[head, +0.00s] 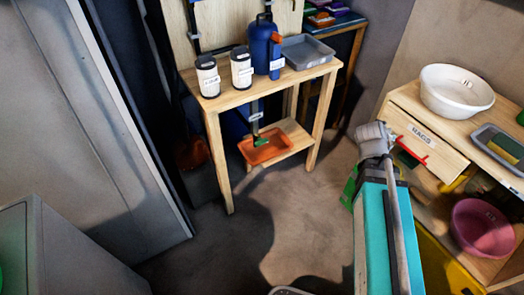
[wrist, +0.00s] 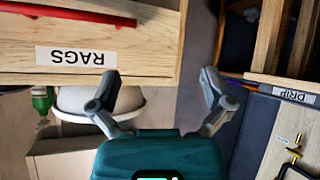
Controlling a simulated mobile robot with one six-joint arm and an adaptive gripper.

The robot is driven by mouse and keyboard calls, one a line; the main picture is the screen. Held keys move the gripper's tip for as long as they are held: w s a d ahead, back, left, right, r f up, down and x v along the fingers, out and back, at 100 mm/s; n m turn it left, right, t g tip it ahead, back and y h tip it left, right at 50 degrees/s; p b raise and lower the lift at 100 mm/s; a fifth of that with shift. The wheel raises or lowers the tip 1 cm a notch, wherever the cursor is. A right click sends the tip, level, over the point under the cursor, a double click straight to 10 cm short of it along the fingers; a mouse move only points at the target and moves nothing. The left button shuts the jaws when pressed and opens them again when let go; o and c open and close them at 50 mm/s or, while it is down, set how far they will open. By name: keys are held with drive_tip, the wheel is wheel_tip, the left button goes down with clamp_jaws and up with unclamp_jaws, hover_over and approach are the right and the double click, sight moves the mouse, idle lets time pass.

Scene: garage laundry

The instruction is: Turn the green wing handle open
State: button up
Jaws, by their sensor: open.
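A small green piece (head: 261,142), which looks like the green wing handle, shows in the head view at the lower end of a dark upright pipe or strap. It is just over an orange tray (head: 268,148) on the wooden stand's low shelf. It is too small to tell how its wings are turned. I cannot make it out in the wrist view. My gripper (wrist: 158,85) is open and empty in the wrist view, its two grey fingers spread apart near the RAGS drawer (wrist: 75,58). In the head view my gripper is not clear, and my arm stands well right of the stand.
The wooden stand (head: 213,104) carries two labelled canisters, a blue jug (head: 265,45) and a grey tray (head: 307,51). The wooden cabinet at right holds a white basin (head: 456,90) and a pink bowl (head: 482,228). The floor before the stand is clear.

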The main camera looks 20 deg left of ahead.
drive_tip(key=w+a+f+n+t+y+b, duration=0.2)
drive_tip(key=a+f+t+y+b, duration=0.25)
drive_tip(key=a+b, duration=0.45)
drive_tip(key=w+a+f+n+t+y+b, duration=0.25)
drive_tip(key=a+f+b, duration=0.35)
drive_tip(key=b, duration=0.4)
drive_tip(key=s+a+f+n+g+y+b, duration=0.2)
drive_tip(key=s+a+f+n+y+b, duration=0.1)
drive_tip(key=a+f+b, duration=0.4)
drive_tip(key=s+a+f+n+g+y+b, duration=0.3)
drive_tip(key=s+a+f+n+y+b, duration=0.1)
drive_tip(key=a+f+y+b, duration=0.3)
drive_tip(key=a+f+n+b, duration=0.1)
drive_tip(key=a+b, duration=0.1)
drive_tip(key=a, duration=0.1)
drive_tip(key=shift+f+g+y, duration=0.2)
drive_tip(key=shift+g+y, duration=0.1)
drive_tip(key=shift+y, duration=0.1)
